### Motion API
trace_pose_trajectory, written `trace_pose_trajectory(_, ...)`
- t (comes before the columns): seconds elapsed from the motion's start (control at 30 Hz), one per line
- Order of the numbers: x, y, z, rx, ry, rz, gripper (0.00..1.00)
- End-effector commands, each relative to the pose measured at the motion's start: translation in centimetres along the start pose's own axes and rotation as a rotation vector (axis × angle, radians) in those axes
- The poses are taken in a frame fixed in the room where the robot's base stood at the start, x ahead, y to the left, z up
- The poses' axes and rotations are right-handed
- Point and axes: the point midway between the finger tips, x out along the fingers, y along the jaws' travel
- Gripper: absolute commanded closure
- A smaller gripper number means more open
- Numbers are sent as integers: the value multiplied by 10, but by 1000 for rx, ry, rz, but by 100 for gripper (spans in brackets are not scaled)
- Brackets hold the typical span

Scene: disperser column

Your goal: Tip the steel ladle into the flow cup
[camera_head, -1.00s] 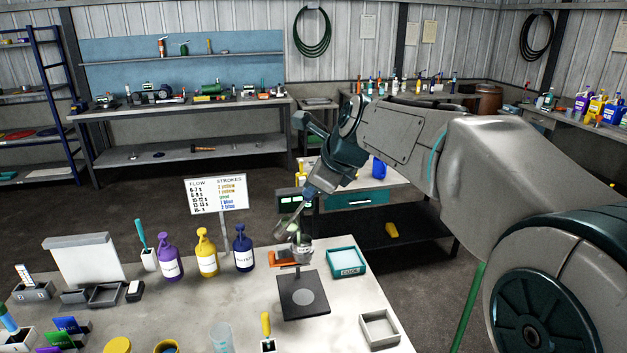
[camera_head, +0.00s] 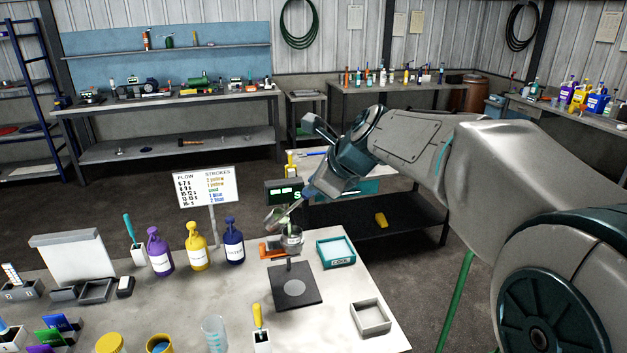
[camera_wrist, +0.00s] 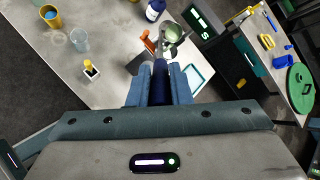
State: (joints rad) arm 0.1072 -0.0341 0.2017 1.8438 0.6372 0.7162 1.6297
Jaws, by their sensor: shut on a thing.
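My gripper (camera_head: 314,193) is shut on the handle of the steel ladle (camera_head: 276,217). The handle slants down to the left, and the bowl is tilted just above and left of the flow cup's rim. Green shows at the bowl. The flow cup (camera_head: 292,240) is a small metal cup on a stand over a dark square plate (camera_head: 297,287), with an orange piece (camera_head: 270,251) beside it. In the wrist view the ladle bowl (camera_wrist: 172,32) appears beyond my fingers (camera_wrist: 159,72), overlapping the cup. Whether liquid is flowing is too small to tell.
A digital display (camera_head: 285,192) stands behind the cup. Purple (camera_head: 160,253), yellow (camera_head: 197,249) and blue (camera_head: 234,242) bottles stand left of it. A teal-rimmed tray (camera_head: 336,253) is right of the cup. A clear beaker (camera_head: 214,333) and grey tray (camera_head: 370,317) are in front.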

Motion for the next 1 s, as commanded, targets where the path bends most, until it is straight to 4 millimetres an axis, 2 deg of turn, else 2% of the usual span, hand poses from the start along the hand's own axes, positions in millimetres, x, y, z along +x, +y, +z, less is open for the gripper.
trace_pose_trajectory(1.0,1,6,-21,23,-99,-17,100)
